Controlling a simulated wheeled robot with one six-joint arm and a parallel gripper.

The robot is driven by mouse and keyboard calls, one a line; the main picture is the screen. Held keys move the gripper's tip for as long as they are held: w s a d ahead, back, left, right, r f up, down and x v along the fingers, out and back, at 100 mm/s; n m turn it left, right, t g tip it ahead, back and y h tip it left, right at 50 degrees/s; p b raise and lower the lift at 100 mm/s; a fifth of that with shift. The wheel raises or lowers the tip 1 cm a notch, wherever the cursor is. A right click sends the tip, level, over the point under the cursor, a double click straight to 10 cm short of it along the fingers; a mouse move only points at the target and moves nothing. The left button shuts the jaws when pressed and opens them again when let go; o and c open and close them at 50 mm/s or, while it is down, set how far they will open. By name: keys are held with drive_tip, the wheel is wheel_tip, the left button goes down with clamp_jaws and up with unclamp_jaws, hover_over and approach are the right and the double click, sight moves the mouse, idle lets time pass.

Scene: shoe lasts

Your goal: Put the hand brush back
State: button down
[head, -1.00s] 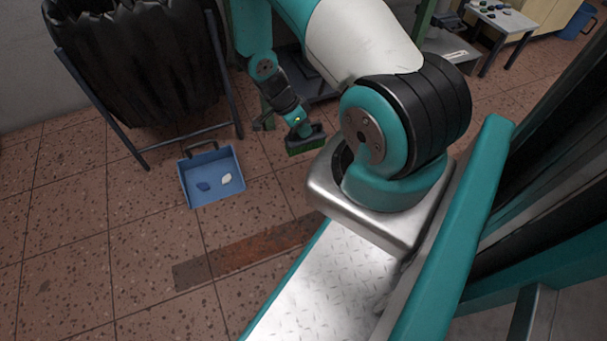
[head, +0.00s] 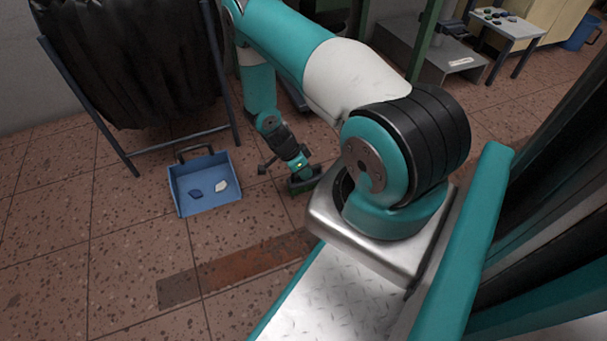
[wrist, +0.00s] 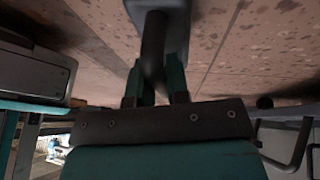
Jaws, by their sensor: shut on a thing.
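My gripper (head: 300,170) is shut on the hand brush (head: 304,185), low over the tiled floor to the right of the dustpan.
A black bag on a metal frame (head: 130,60) stands behind the dustpan. A grey bench or machine base (head: 420,45) and a small table with several small items (head: 508,24) stand at the back right. A blue bin (head: 583,32) is beyond.

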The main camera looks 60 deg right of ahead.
drive_tip(key=shift+r, duration=0.1)
drive_tip(key=c, duration=1.1)
unclamp_jaws()
